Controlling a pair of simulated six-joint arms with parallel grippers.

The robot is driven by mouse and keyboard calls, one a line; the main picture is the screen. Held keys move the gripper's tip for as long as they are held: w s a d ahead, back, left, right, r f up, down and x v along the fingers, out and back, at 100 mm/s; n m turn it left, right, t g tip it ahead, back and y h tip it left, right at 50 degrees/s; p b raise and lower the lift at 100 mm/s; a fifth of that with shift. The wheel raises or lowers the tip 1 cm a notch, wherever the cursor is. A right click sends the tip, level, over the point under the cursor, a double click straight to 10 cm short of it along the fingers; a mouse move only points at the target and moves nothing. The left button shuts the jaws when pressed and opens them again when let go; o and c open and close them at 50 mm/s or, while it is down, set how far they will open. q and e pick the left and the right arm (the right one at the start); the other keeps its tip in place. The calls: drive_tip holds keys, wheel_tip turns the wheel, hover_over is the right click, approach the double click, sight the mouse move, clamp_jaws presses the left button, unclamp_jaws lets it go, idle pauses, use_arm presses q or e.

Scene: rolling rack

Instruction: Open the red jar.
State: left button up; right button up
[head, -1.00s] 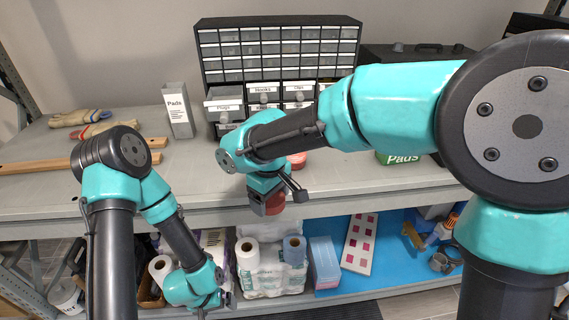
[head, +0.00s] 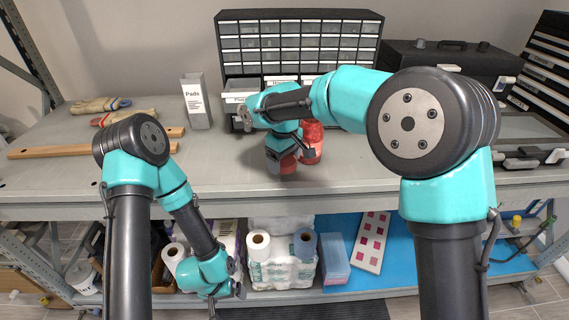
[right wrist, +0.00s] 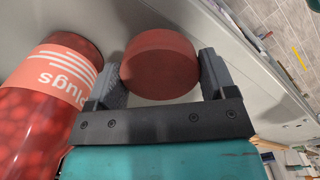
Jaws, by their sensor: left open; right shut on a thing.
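The red jar (head: 312,143) stands on the upper shelf, partly hidden behind my right arm. In the right wrist view the jar (right wrist: 42,100) is at the left, see-through red with a "Plugs" label and full of small red pieces. My right gripper (right wrist: 163,76) is shut on a round red lid (right wrist: 160,62), which is apart from the jar. In the head view my right gripper (head: 282,160) holds the lid (head: 288,165) low, in front and left of the jar. My left gripper (head: 226,292) is open and empty, low in front of the lower shelf.
A drawer cabinet (head: 298,42) stands behind the jar, with a grey "Pads" box (head: 196,102) to its left. Gloves (head: 100,106) and wooden strips lie at left. The shelf top (head: 225,175) is clear left of the lid.

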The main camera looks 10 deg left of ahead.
sight(284, 163)
drive_tip(key=shift+w+a+f, duration=0.1)
drive_tip(key=shift+w, duration=0.9)
drive_tip(key=shift+w, duration=0.2)
drive_tip(key=shift+w+f, duration=0.15)
drive_tip(key=shift+f, duration=1.65)
drive_tip(key=o, duration=0.7)
drive_tip(key=shift+f, duration=0.1)
drive_tip(key=shift+o, duration=0.2)
